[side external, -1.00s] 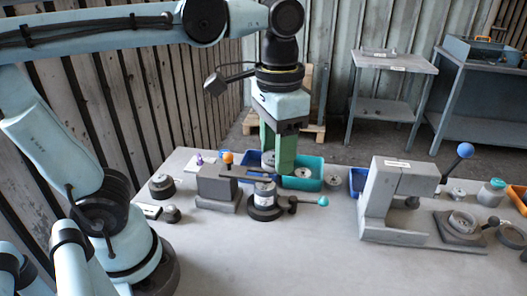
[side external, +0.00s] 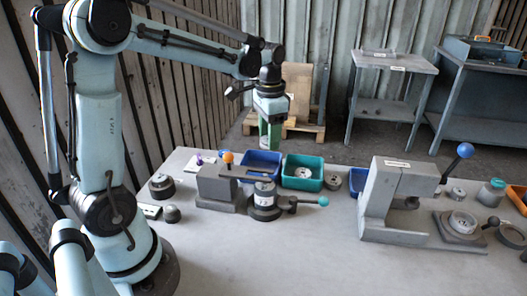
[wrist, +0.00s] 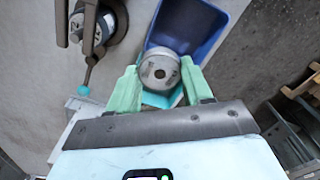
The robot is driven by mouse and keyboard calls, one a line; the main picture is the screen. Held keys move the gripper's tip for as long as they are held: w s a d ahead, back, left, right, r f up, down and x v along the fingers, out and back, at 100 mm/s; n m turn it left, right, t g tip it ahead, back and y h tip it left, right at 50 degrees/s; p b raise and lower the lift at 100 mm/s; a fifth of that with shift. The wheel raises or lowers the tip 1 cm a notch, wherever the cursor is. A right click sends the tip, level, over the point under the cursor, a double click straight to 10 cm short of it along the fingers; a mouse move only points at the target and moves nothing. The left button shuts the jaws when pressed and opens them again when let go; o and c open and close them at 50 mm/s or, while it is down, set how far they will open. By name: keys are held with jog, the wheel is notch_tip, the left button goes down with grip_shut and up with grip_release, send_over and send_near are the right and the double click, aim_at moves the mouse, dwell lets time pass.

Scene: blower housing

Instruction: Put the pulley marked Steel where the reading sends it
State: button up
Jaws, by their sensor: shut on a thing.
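My gripper (side external: 270,138) has green fingers and hangs above the blue bin (side external: 248,163) at the back of the table. In the wrist view my gripper (wrist: 160,82) is shut on a round silver-grey pulley (wrist: 160,70) with a dark centre hole. I cannot read any marking on it. The blue bin (wrist: 212,15) lies below and beyond it in that view. The teal bin (side external: 303,186) stands just right of the blue bin and holds a round metal part (side external: 304,173). The held pulley does not show clearly in the side view.
A grey block with an orange knob (side external: 227,157) and a round fixture with a teal-ended handle (side external: 265,203) stand in front of the bins. Another round part (side external: 332,180) sits right of the teal bin. A grey press (side external: 385,200) stands further right. The front table is clear.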

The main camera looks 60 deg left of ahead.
jog(key=shift+w+a+f, duration=0.1)
jog(key=shift+a+f, duration=0.25)
jog(key=shift+a, duration=0.25)
jog(key=shift+a+f, duration=0.3)
jog(key=shift+a, duration=0.25)
jog(key=shift+f, duration=3.05)
jog(key=o, duration=1.2)
jog(key=shift+o, duration=0.2)
notch_tip(320, 180, up, 12)
